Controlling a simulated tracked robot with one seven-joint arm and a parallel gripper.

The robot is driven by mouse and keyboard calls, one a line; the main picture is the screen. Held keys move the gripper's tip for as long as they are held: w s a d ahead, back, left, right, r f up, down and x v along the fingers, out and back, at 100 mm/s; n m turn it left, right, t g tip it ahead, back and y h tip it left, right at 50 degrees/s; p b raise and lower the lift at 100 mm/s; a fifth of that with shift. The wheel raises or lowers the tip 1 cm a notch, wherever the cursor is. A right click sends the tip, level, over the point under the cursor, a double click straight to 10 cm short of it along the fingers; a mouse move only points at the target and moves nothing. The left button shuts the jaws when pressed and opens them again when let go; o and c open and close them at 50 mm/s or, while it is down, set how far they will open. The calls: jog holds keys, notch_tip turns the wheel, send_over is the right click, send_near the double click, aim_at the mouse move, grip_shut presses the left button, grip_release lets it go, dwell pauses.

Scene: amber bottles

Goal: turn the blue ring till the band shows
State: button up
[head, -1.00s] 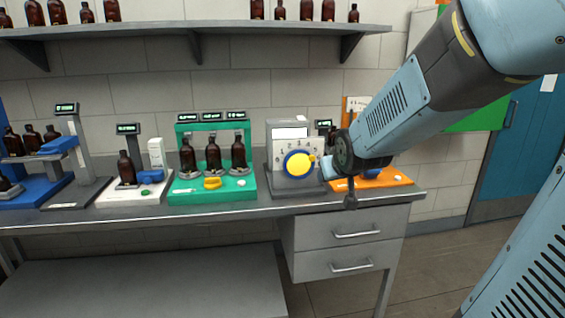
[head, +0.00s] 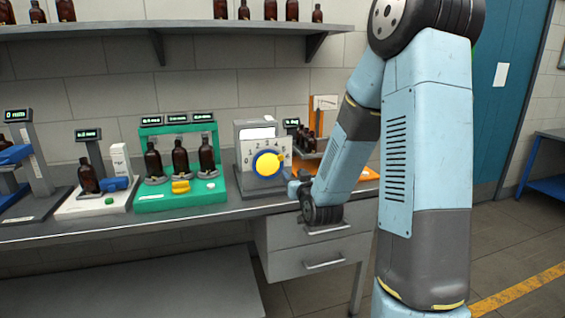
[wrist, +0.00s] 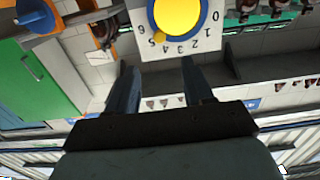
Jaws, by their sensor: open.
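The grey dial unit (head: 246,181) stands on the bench with a pale numbered face. Its blue ring (head: 254,167) surrounds a yellow disc (head: 268,164). A yellow pointer tab sits at the disc's upper right. A white window above the dial looks blank; I see no band. In the wrist view the scene is upside down; the blue ring (wrist: 209,22) is cut by the top edge, and the yellow tab (wrist: 160,37) lies near the 5 and 6. My gripper (wrist: 157,72) is open and empty, apart from the ring.
A green stand (head: 146,203) with amber bottles is left of the dial unit. An orange stand (head: 369,174) with bottles is behind my arm on the right. A shelf (head: 110,30) with bottles hangs above. Drawers (head: 290,236) are below the bench.

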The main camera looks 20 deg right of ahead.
aim_at(281, 159)
jog(key=w, duration=1.4)
jog(key=shift+s, duration=0.1)
jog(key=shift+c, duration=0.3)
jog(key=shift+f, duration=0.1)
grip_shut()
